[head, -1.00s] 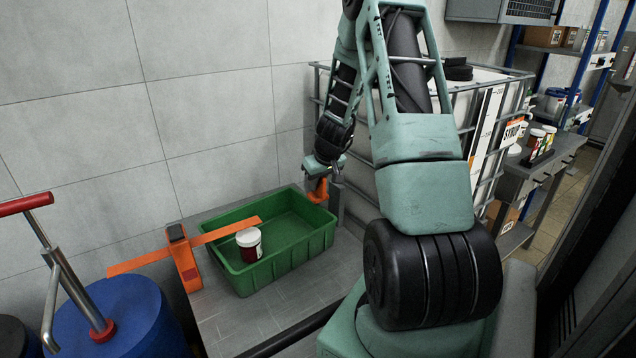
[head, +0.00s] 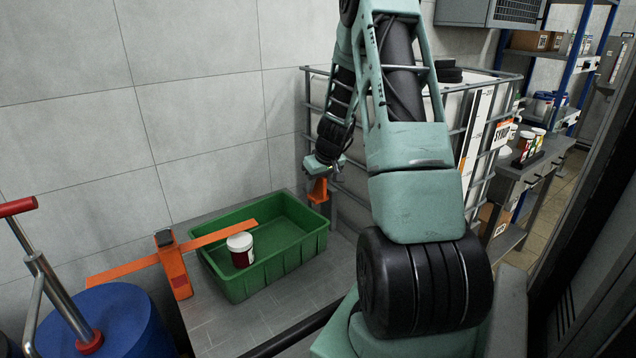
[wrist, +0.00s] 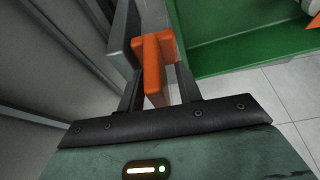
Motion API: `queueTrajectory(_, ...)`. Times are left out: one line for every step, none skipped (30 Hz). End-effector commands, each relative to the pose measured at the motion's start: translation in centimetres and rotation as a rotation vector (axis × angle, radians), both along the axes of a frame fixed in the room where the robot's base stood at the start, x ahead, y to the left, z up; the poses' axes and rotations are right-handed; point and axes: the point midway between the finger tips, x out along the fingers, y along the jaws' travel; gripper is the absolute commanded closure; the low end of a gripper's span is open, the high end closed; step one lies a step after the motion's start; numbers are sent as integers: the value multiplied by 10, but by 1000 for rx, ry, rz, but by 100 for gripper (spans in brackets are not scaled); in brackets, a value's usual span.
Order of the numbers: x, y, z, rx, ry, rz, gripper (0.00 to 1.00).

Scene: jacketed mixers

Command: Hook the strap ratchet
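My gripper (head: 318,176) is at the far right corner of the green crate, by the wall and the caged tank. In the wrist view my gripper (wrist: 160,75) has its fingers on either side of an orange hook-like piece (wrist: 154,68) and looks shut on it. This orange piece (head: 318,192) also shows under the gripper in the head view. A grey upright (wrist: 121,38) stands beside it. An orange strap (head: 220,233) runs from an orange upright with a dark ratchet (head: 175,268) on the left to over the crate. Whether it joins the held piece cannot be seen.
The green crate (head: 285,279) holds a white-lidded red jar (head: 240,250) and stands on a grey tiled platform (head: 225,325). A blue drum (head: 115,320) with a red-handled pump stands at left. The caged tank (head: 470,110) and a side bench (head: 540,160) are at right.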

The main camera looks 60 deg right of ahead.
Motion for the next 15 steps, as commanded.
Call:
queueTrajectory(0, 0, 0, 0, 0, 0, 65)
queueTrajectory(0, 0, 1, 0, 0, 1, 65)
queueTrajectory(-1, 1, 3, 0, 0, 1, 65)
queueTrajectory(-2, 1, 5, -1, -1, 1, 65)
queueTrajectory(-2, 1, 8, -1, -1, 2, 65)
queueTrajectory(-4, 2, 12, -3, -2, 1, 65)
queueTrajectory(-5, 2, 17, -3, -3, 1, 65)
queueTrajectory(-7, 3, 21, -3, -2, 1, 65)
queueTrajectory(-10, 4, 28, -4, -3, 2, 65)
queueTrajectory(-12, 5, 34, -5, -2, 2, 65)
queueTrajectory(-14, 6, 40, -4, -3, 1, 65)
queueTrajectory(-17, 7, 49, -6, -3, 2, 65)
queueTrajectory(-20, 9, 55, -4, -3, 2, 65)
queueTrajectory(-22, 9, 61, -6, -4, -1, 65)
queueTrajectory(-25, 11, 70, -6, -4, 2, 65)
